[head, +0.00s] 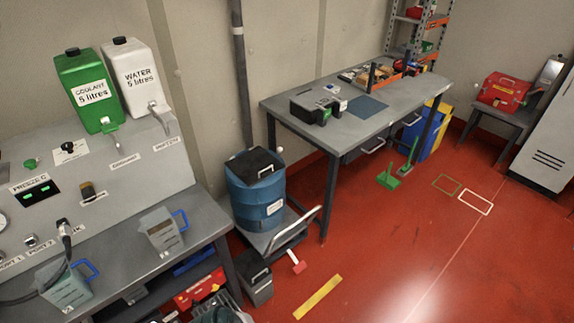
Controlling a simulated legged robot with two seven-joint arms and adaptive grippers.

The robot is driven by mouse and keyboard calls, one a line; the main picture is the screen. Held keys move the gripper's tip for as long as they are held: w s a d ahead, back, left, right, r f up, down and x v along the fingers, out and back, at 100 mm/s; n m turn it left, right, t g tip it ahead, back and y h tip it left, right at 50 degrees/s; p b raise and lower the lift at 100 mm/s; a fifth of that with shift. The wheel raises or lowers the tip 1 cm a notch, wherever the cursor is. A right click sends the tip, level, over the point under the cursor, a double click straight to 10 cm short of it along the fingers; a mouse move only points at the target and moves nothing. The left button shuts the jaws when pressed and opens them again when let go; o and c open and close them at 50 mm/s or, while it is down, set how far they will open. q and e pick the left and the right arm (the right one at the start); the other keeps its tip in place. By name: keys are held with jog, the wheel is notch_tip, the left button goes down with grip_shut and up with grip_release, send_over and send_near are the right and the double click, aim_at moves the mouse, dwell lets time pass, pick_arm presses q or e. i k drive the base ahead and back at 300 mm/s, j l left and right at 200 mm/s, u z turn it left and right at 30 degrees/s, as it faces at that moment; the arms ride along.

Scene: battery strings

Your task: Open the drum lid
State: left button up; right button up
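A blue drum (257,200) stands on a low grey platform between the left bench and the table. A dark lid (254,164) covers the drum's top. A white label shows on the drum's front.
A bench (140,262) with two jugs stands at the left, below green coolant and white water containers. A grey table (350,100) stands behind and right of the drum. A dark bin (257,284) sits before the drum. Red floor (400,250) is open at the right.

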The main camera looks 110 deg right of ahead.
aim_at(252, 167)
jog(key=z, duration=3.55)
jog(key=i+l, duration=0.85)
